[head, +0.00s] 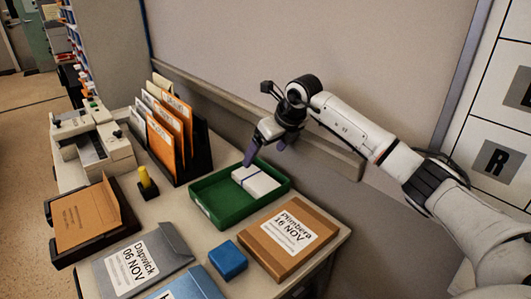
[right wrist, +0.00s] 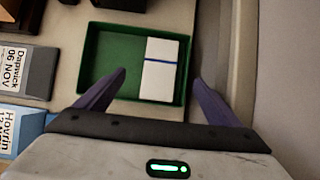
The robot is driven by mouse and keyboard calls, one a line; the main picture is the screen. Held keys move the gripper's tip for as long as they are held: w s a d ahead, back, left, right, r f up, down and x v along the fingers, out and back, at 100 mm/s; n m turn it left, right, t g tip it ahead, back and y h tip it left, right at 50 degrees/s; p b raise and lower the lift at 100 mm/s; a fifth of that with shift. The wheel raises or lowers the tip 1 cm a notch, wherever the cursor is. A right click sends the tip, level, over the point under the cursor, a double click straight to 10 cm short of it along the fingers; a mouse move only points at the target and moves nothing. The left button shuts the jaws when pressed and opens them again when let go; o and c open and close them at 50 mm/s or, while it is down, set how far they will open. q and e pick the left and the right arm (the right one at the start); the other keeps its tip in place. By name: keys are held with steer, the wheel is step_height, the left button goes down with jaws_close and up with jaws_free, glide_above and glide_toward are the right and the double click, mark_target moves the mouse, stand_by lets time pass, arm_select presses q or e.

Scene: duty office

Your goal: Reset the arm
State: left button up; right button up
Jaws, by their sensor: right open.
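My right arm reaches in from the right in the head view, and my right gripper (head: 265,152) hangs above the far edge of the green tray (head: 221,222). The gripper is open and empty, with its two purple fingers apart. In the right wrist view the fingers (right wrist: 160,85) show in front of the green tray (right wrist: 98,44). A white block with a blue stripe (head: 257,184) lies inside the tray at its right side; it also shows in the right wrist view (right wrist: 159,82). My left gripper is not in view.
A brown parcel (head: 315,247) labelled Plimbera and a blue box (head: 228,260) lie in front of the tray. A wall ledge (head: 330,157) runs behind the desk.

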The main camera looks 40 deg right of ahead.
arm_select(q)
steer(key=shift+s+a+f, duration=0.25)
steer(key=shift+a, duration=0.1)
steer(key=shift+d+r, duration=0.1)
